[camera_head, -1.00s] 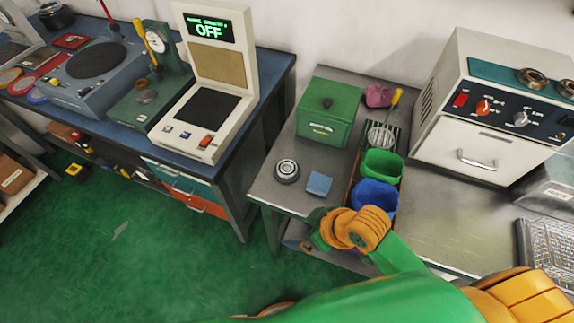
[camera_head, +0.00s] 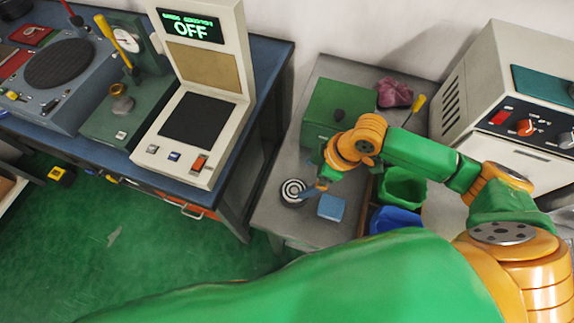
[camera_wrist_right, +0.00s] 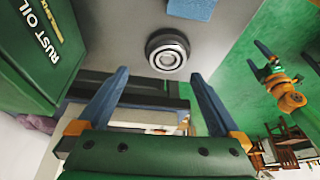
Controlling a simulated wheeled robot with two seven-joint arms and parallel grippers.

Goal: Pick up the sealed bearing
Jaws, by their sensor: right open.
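The sealed bearing (camera_head: 293,192), a round metal ring with a dark outer band, lies flat on the grey bench (camera_head: 262,222) near its left edge. It also shows in the right wrist view (camera_wrist_right: 168,52), beyond the open fingers and apart from them. My right gripper (camera_head: 314,189) is just right of the bearing in the head view, its fingers partly hidden by the wrist. In the right wrist view the gripper (camera_wrist_right: 159,74) is open and empty. My left gripper (camera_wrist_right: 259,58) shows small at the right of that view, its fingers apart.
A blue block (camera_head: 331,207) lies close to the bearing. A green rust oil box (camera_head: 325,108) stands behind, with green (camera_head: 404,186) and blue (camera_head: 396,220) bins to the right. A white device (camera_head: 200,110) stands on the blue workbench at left.

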